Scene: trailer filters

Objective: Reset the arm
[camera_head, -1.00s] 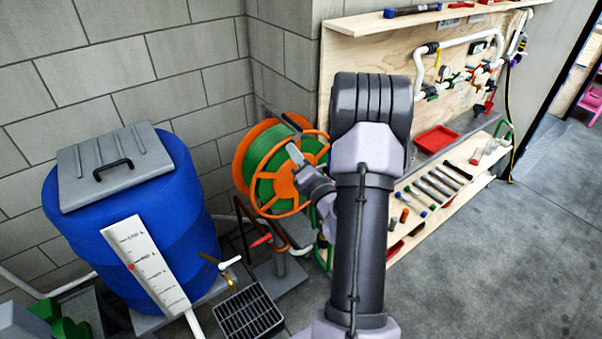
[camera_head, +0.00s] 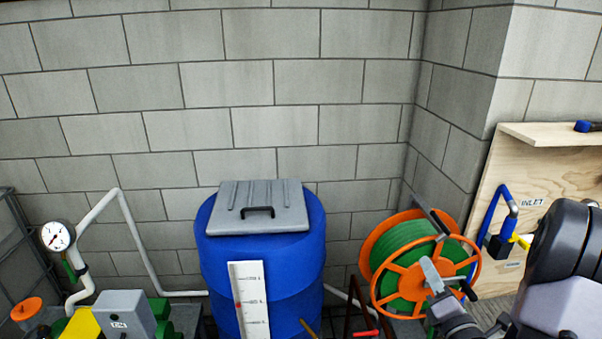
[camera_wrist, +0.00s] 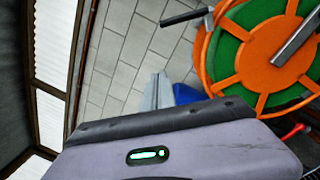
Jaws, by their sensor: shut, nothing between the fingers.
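My arm shows at the right edge of the head view, its dark joint and pale grey link partly cut off by the frame. My gripper (camera_head: 432,272) is at the end of it, small and grey, in front of the hose reel in the picture. Its fingers look closed, with nothing seen between them.
An orange and green hose reel (camera_head: 405,262) stands by the wall corner; it also fills the upper right of the wrist view (camera_wrist: 262,50). A blue barrel (camera_head: 300,265) with a grey lid (camera_head: 262,200) is left of it. A pressure gauge (camera_head: 58,236) and pipes stand far left, a wooden panel (camera_head: 560,180) right.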

